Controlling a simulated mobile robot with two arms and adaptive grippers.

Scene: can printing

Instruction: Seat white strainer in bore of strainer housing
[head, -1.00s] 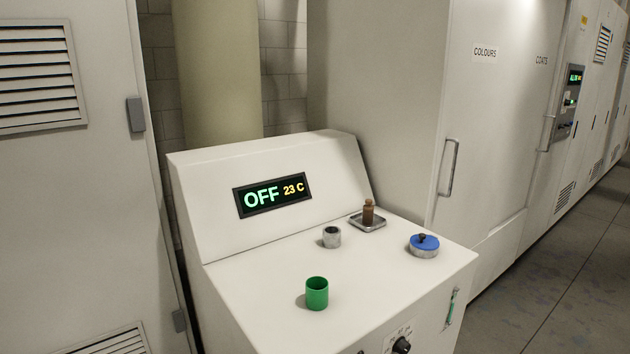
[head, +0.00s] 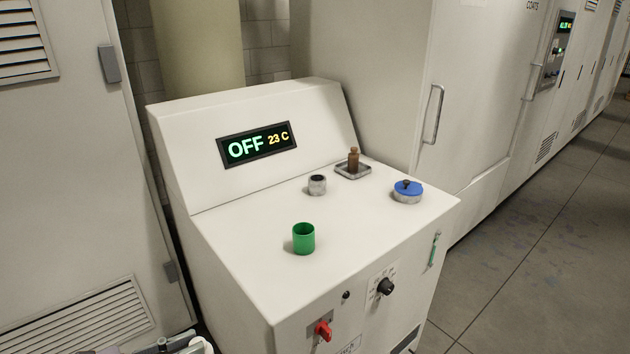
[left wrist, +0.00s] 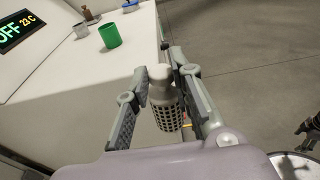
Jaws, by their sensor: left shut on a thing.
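The white strainer (left wrist: 166,102) is a small cylinder with a smooth pale top and a perforated lower body. My left gripper (left wrist: 161,74) is shut on it, with one finger on each side, beside the white console. In the head view, part of my left gripper (head: 165,346) and a white piece show at the bottom edge, mostly cut off. A short grey metal cylinder with a dark top opening (head: 317,185) stands on the console and looks like the strainer housing; its bore is not clear. A dark jointed part at the left wrist view's right edge may be my right gripper.
The white console (head: 250,215) also carries a green cup (head: 303,239), a tray (head: 366,173) with a brown weight (head: 353,160), and a blue-topped metal part (head: 407,191). A red switch (head: 323,330) and a black knob (head: 385,287) are on its front. Its front top is clear.

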